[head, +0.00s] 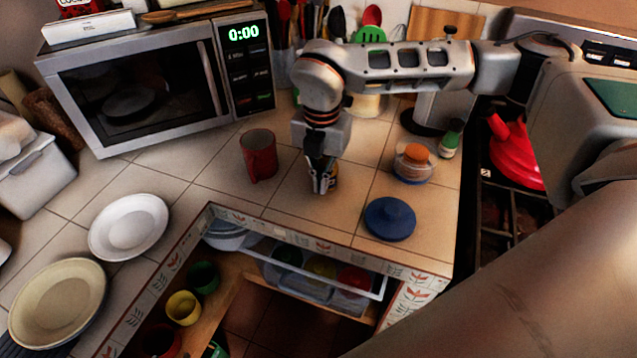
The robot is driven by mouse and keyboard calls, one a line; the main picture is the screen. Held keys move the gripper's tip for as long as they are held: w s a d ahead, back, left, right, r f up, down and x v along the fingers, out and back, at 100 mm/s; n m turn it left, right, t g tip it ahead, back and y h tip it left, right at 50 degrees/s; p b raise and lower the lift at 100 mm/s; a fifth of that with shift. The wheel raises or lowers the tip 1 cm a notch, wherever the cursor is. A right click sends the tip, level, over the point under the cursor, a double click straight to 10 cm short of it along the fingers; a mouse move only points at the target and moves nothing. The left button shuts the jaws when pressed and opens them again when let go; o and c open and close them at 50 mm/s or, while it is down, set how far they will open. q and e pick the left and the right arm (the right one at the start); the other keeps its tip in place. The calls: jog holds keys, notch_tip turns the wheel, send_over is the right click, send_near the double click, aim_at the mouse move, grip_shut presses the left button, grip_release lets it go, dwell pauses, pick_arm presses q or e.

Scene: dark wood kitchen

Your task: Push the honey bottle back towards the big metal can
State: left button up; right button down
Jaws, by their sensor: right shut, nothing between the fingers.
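My right gripper (322,188) points down over the tiled counter, with its fingers closed together. Just behind and right of the fingers is a small yellow and dark object (335,178), which looks like the honey bottle. The gripper hides most of it, and I cannot tell whether they touch. A grey metallic cylinder (441,108), which may be the big metal can, stands farther back to the right, partly covered by my right arm. My left gripper is not in view.
A red mug (259,156) stands left of the gripper. An orange-topped jar (413,162), a blue lid (390,219) and a small green-capped bottle (450,140) stand to the right. The counter's front edge is close, above an open drawer (318,268). A microwave (140,88) is back left.

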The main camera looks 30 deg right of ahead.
jog(key=shift+w+d, duration=0.25)
jog(key=w+d, duration=0.8)
jog(key=shift+d+r+p, duration=0.1)
jog(key=shift+d+p, duration=0.2)
jog(key=shift+d, duration=0.05)
jog(key=shift+w+d, duration=0.3)
jog(key=shift+d, duration=0.1)
